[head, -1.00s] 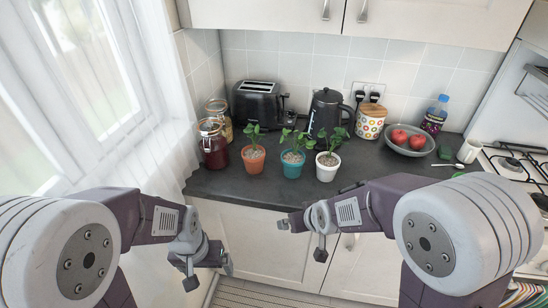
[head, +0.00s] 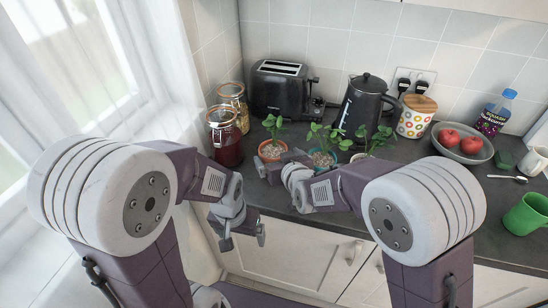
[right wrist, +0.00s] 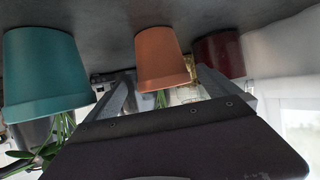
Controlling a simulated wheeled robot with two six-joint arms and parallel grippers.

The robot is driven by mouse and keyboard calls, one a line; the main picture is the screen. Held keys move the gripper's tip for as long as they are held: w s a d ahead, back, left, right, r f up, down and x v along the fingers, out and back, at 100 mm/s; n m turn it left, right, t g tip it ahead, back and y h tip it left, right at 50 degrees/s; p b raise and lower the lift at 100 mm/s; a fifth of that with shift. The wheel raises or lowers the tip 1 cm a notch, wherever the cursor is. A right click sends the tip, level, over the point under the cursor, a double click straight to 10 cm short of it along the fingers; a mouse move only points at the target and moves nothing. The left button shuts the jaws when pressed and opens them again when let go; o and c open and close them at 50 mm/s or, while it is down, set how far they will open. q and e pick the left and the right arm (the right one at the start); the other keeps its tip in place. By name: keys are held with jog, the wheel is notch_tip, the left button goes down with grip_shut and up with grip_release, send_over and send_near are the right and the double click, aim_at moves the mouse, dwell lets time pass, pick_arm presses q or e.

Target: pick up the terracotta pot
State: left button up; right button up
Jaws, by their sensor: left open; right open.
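The terracotta pot (head: 263,154) with a leafy seedling stands on the dark counter, left of the other pots. In the head view, my right gripper partly hides its lower part. My right gripper (head: 275,170) is open and close in front of it. In the right wrist view, which is upside down, the terracotta pot (right wrist: 160,58) appears ahead between the two spread fingers (right wrist: 166,92); I cannot tell whether they touch it. My left gripper (head: 244,238) is open and empty, lower down in front of the cabinet doors.
A teal pot (head: 322,161) and a white pot (head: 357,157) stand to the right, partly behind my right arm. A red jar (head: 225,145) stands close on the left. A toaster (head: 282,90) and a black kettle (head: 360,106) are behind. A green mug (head: 526,215) is far right.

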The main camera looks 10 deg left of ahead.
aim_at(270, 150)
jog(key=shift+x, duration=1.15)
jog(key=x, duration=0.4)
jog(key=shift+a+p, duration=0.15)
jog(key=shift+p, duration=0.2)
jog(key=shift+w+a+f, duration=0.2)
jog(key=shift+w+a, duration=0.05)
jog(key=shift+w, duration=0.1)
jog(key=shift+s+d, duration=0.1)
jog(key=shift+s, duration=0.05)
jog(key=c, duration=0.4)
jog(key=shift+r, duration=0.1)
jog(key=c, duration=1.4)
pick_arm(q)
jog(key=shift+w+a+r+p, duration=0.1)
jog(key=shift+w+r+p, duration=0.05)
jog(key=shift+r+p, duration=0.4)
jog(key=shift+w+a+r+p, duration=0.1)
jog(key=shift+r+p, duration=0.25)
jog(key=shift+r, duration=0.3)
pick_arm(e)
notch_tip(270, 150, up, 10)
